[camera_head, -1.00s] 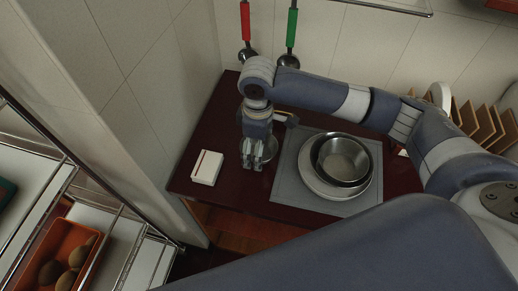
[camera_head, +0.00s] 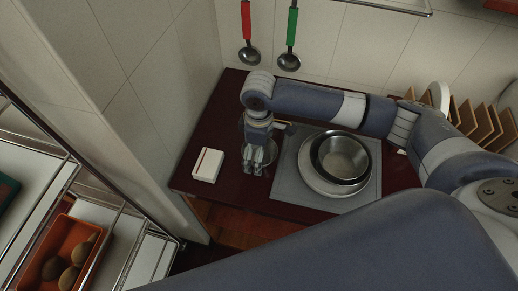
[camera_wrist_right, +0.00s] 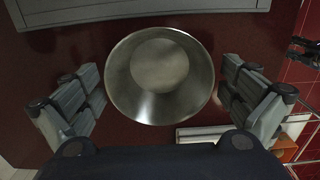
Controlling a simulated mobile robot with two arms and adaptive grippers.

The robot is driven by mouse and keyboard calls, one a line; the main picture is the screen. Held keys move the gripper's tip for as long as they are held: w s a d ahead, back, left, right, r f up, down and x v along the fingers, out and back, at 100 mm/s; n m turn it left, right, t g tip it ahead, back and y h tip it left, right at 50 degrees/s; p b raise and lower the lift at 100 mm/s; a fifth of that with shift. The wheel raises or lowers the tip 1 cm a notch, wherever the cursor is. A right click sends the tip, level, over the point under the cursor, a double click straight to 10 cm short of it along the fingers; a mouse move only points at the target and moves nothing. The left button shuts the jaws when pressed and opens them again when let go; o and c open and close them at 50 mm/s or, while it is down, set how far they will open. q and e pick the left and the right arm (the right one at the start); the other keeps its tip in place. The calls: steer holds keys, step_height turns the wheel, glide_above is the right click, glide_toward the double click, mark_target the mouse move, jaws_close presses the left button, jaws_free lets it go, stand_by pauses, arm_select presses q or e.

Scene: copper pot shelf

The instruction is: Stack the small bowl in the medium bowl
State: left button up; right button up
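The small bowl (camera_wrist_right: 160,75) is a round steel bowl standing on the dark red table top, seen from above in the right wrist view. My right gripper (camera_wrist_right: 165,92) is open, with one finger on each side of the bowl and visible gaps between. In the head view, my right gripper (camera_head: 259,157) points down over the small bowl and hides much of it. The medium bowl (camera_head: 345,157) is steel and sits inside a larger, darker-looking bowl (camera_head: 317,152) on a white plate (camera_head: 322,187), right of the gripper. My left gripper is not in view.
The plate stands on a grey mat (camera_head: 288,186). A white box (camera_head: 207,165) lies left of my right gripper. A red-handled ladle (camera_head: 247,30) and a green-handled ladle (camera_head: 290,35) hang on the back wall. A wooden rack (camera_head: 485,122) stands at the right.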

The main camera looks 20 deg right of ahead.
steer(key=shift+r, duration=0.1)
steer(key=shift+r, duration=0.25)
step_height(320, 180, up, 11)
steer(key=b, duration=0.2)
steer(key=f, duration=0.2)
steer(key=f+b, duration=0.1)
steer(key=f, duration=0.3)
steer(key=shift+w+d+f+b, duration=0.15)
steer(key=shift+d+f+b, duration=0.1)
steer(key=shift+f+b, duration=0.15)
steer(key=shift+a+f+p, duration=0.15)
steer(key=shift+f+p, duration=0.15)
steer(key=shift+f, duration=1.1)
steer(key=shift+a+f+p, duration=0.1)
steer(key=shift+f+p, duration=0.2)
steer(key=shift+f, duration=1.05)
steer(key=c, duration=1.1)
steer(key=shift+o, duration=0.2)
